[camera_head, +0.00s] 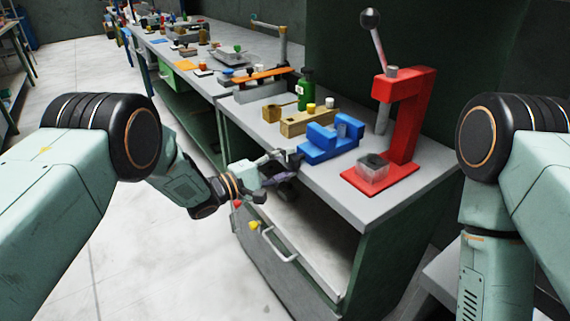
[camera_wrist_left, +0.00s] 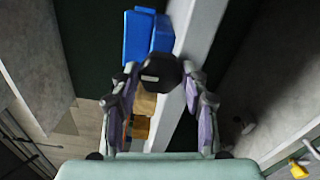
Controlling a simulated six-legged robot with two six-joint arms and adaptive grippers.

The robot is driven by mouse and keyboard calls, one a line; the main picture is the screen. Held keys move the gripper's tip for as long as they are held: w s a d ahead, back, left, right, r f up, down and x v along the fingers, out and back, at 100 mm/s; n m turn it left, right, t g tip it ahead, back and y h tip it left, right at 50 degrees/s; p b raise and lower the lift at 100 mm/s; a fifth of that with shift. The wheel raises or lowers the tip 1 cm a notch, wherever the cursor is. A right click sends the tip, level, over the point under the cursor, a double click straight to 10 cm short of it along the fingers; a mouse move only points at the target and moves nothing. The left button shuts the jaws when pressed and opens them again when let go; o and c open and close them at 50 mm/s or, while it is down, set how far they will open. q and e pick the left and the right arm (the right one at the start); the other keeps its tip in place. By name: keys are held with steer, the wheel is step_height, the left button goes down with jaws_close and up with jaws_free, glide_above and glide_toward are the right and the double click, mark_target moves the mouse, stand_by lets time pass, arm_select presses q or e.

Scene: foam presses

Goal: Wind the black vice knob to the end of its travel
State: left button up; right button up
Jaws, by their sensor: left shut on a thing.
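The blue vice (camera_head: 330,140) stands at the front edge of the grey workbench. It also shows at the top of the left wrist view (camera_wrist_left: 140,37). The black knob (camera_wrist_left: 162,72) is between the fingertips of my left gripper (camera_wrist_left: 161,76) in the left wrist view, in front of the vice. In the head view my left gripper (camera_head: 286,168) reaches the bench edge from the left, and its fingers largely hide the knob. The gripper is shut on the knob. My right arm is at the right, with its gripper out of view.
A red lever press (camera_head: 403,120) with a clear block (camera_head: 373,170) on its base stands right of the vice. A wooden block (camera_head: 305,120) and a green bottle (camera_head: 305,91) stand behind the vice. An open shelf (camera_head: 320,235) and a drawer handle (camera_head: 279,245) lie below.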

arm_select(q)
steer(key=o, duration=1.1)
steer(key=shift+a, duration=0.3)
steer(key=shift+o, duration=0.2)
steer(key=shift+d, duration=0.1)
steer(key=shift+d, duration=0.15)
steer(key=v, duration=1.2)
